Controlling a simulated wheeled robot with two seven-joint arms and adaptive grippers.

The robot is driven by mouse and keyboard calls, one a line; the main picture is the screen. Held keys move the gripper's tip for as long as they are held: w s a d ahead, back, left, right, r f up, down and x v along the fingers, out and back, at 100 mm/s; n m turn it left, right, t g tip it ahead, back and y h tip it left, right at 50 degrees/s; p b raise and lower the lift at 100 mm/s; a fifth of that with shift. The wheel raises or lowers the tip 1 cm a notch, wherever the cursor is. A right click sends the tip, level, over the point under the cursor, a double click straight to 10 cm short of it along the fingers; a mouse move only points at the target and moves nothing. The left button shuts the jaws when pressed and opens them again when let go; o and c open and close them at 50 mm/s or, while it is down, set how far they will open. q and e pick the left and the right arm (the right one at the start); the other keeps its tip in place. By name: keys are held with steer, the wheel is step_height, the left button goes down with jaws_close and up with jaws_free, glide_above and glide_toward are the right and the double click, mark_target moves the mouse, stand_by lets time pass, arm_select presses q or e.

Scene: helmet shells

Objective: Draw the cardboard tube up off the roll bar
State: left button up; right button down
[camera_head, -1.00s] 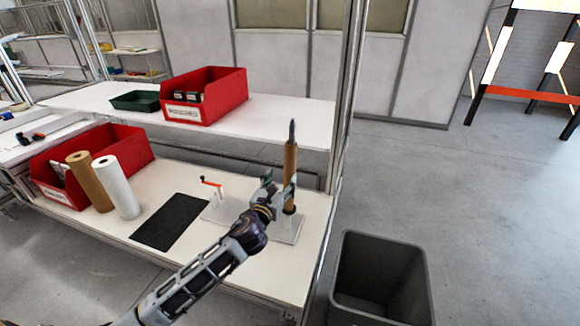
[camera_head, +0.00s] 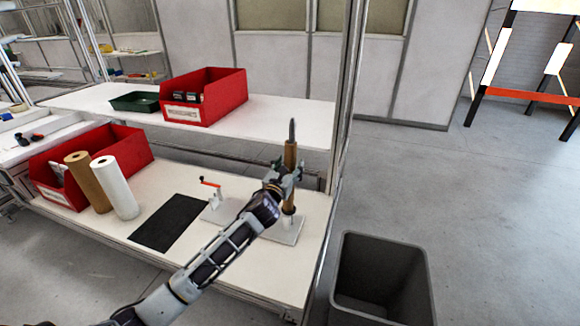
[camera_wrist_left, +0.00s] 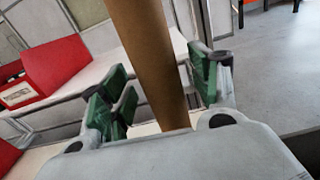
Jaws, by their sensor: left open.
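My left gripper (camera_head: 288,174) is at the tube's middle, jaws open. In the left wrist view the tube (camera_wrist_left: 150,60) passes between the green-padded fingers (camera_wrist_left: 160,92), with a visible gap on each side. My right gripper is not in view.
A brown roll (camera_head: 88,182) and a white roll (camera_head: 117,190) stand by a red bin (camera_head: 130,150) at left. A black mat (camera_head: 168,222) lies on the bench. A grey waste bin (camera_head: 425,275) stands on the floor at right. An upper shelf (camera_head: 280,118) runs behind.

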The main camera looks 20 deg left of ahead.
arm_select(q)
steer(key=shift+w, duration=0.6)
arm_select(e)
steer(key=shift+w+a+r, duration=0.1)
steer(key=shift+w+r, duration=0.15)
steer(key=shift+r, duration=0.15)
arm_select(q)
steer(key=shift+c, duration=0.2)
steer(key=c, duration=1.1)
steer(key=shift+r, duration=0.1)
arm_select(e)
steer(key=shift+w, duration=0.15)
arm_select(q)
steer(key=shift+r, duration=0.1)
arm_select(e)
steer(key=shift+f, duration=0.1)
